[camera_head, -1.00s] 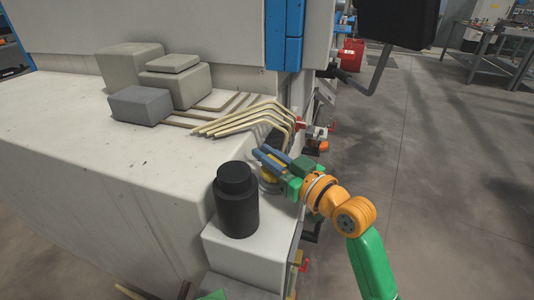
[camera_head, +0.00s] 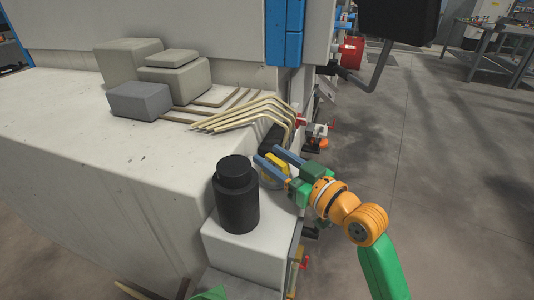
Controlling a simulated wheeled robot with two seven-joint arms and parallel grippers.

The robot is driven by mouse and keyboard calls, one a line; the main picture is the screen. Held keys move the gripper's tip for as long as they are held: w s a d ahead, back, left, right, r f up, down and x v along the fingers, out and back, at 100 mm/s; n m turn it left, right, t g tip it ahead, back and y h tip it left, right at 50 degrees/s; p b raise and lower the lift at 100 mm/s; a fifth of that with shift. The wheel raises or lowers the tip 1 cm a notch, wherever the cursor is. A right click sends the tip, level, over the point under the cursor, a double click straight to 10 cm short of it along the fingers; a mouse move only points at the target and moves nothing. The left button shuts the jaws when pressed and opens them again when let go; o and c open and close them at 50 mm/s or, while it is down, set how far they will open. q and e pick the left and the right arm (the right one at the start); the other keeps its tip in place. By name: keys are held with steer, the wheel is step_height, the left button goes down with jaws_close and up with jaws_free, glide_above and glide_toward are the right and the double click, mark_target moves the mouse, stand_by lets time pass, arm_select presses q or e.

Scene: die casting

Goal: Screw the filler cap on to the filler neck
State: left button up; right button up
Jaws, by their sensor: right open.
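The yellow filler cap (camera_head: 278,166) shows between the two blue-grey fingers of my right gripper (camera_head: 267,154). The fingers are parted, one on each side of the cap. I cannot tell whether either finger touches it. A grey round part, which looks like the filler neck (camera_head: 267,183), shows just below the cap, partly hidden by the near finger and the black cylinder. How the cap sits on the neck cannot be made out. My left gripper is out of view.
A black cylinder (camera_head: 237,205) stands on the white ledge (camera_head: 245,245), close left of my right gripper. Bent beige pipes (camera_head: 250,115) and grey blocks (camera_head: 140,101) lie behind on the white machine top. Open floor (camera_head: 440,190) lies to the right.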

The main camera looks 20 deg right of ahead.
mark_target(285, 167)
steer(key=v, duration=0.5)
stand_by(0.7)
